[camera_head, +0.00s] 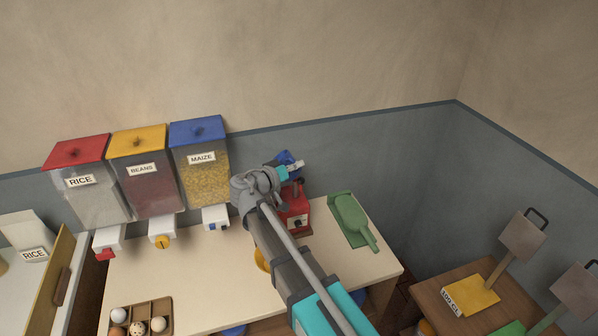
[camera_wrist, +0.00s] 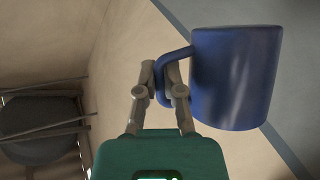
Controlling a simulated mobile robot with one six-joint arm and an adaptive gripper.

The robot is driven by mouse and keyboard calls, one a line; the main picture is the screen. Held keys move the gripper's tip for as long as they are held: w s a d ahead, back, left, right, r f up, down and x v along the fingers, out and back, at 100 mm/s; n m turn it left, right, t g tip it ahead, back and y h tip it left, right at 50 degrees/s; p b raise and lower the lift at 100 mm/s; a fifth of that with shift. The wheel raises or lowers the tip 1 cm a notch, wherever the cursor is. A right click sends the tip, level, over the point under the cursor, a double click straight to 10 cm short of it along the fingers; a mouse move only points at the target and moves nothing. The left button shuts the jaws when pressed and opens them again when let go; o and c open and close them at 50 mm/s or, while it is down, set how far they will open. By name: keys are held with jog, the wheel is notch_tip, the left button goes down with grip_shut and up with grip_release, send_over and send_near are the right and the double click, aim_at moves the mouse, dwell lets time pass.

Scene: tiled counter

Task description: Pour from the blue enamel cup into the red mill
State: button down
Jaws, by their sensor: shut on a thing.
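The blue enamel cup (camera_wrist: 235,80) fills the right of the wrist view. My gripper (camera_wrist: 166,92) is shut on its handle. In the head view the cup (camera_head: 286,157) is mostly hidden behind my gripper (camera_head: 291,170), held up in front of the grey wall. The red mill (camera_head: 296,212) stands on the counter below and close to the cup, partly covered by my arm. I cannot see inside the cup, nor tell its exact tilt or whether anything is flowing. The mill's top is partly hidden.
Rice (camera_head: 82,190), beans (camera_head: 146,180) and maize (camera_head: 203,170) dispensers stand left of my arm. An egg box (camera_head: 150,310) is at front left. A yellow thing (camera_head: 261,259) is mostly hidden by my arm. Scales stand lower right.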

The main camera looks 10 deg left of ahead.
aim_at(287, 160)
jog(key=shift+a+r+n+t+h+b, duration=0.3)
jog(key=shift+a+n+h+b, duration=0.1)
jog(key=shift+n, duration=0.5)
jog(key=shift+a+r+n+t+h+b, duration=0.15)
jog(key=shift+a+n+t+h+b, duration=0.15)
jog(key=shift+a+n+t+b, duration=0.4)
jog(key=n, duration=0.1)
jog(key=a+n+b, duration=0.1)
jog(key=shift+w+n+t, duration=0.1)
jog(key=shift+n+t, duration=0.2)
jog(key=shift+r, duration=0.25)
jog(key=shift+a+f+b, duration=0.1)
jog(key=shift+b, duration=0.2)
jog(key=shift+a+n+t+b, duration=0.2)
jog(key=shift+n+t+b, duration=0.15)
jog(key=shift+n, duration=0.25)
jog(key=shift+a, duration=0.1)
